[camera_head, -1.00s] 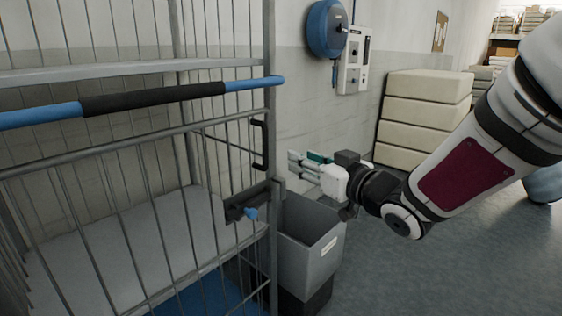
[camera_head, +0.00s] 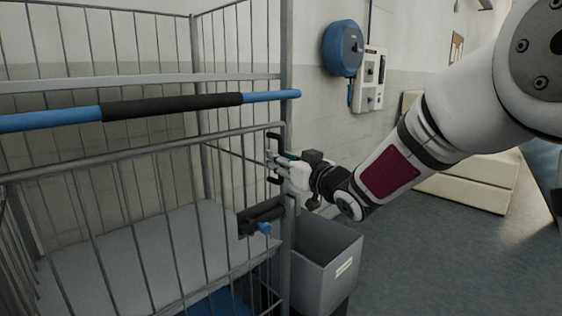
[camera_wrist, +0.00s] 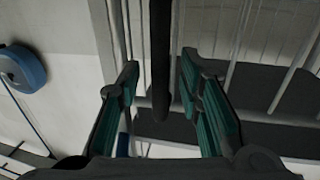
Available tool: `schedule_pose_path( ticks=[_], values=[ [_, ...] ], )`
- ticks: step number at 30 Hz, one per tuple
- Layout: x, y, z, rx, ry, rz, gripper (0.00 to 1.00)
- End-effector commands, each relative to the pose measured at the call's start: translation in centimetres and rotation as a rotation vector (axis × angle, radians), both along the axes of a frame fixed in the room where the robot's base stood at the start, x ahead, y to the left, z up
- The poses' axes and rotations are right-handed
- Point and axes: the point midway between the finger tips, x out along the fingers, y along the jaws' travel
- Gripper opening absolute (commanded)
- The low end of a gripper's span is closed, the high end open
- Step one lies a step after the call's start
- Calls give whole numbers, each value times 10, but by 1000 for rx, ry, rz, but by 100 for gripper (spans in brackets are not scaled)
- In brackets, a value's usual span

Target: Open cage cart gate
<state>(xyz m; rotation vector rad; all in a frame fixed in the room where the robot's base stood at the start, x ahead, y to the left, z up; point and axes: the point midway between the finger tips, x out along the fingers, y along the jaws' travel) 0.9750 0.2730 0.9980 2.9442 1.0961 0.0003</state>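The cage cart's wire gate (camera_head: 120,154) faces me and looks shut against the right post. A small black vertical handle (camera_head: 273,136) sits near its right edge, and a dark latch (camera_head: 258,215) with a blue knob (camera_head: 264,228) is below it. My gripper (camera_head: 272,166) is at the handle, pointing left. In the wrist view my gripper (camera_wrist: 159,82) is open, with a dark vertical bar (camera_wrist: 160,50), which looks like the handle, between its teal-padded fingers. Gaps show on both sides of the bar. The head view hides part of the handle behind the fingers.
A blue-and-black push bar (camera_head: 170,105) crosses the cart above the handle. A grey bin (camera_head: 325,265) stands close to the cart's right side. A blue reel (camera_head: 342,48) and a control box (camera_head: 370,80) hang on the wall. Floor (camera_head: 440,260) on the right is clear.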

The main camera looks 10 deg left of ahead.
Motion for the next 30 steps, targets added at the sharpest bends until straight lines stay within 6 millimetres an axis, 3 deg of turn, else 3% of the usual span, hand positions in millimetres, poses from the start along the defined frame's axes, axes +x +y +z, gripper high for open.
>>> schedule_pose_path(
  ticks=[12,13,17,30],
  values=[
    [8,6,0,-1,1,-1,33],
    [7,6,0,-1,1,-1,31],
    [7,6,0,-1,1,-1,1],
    [5,-4,0,0,-1,-25,0]
  ],
)
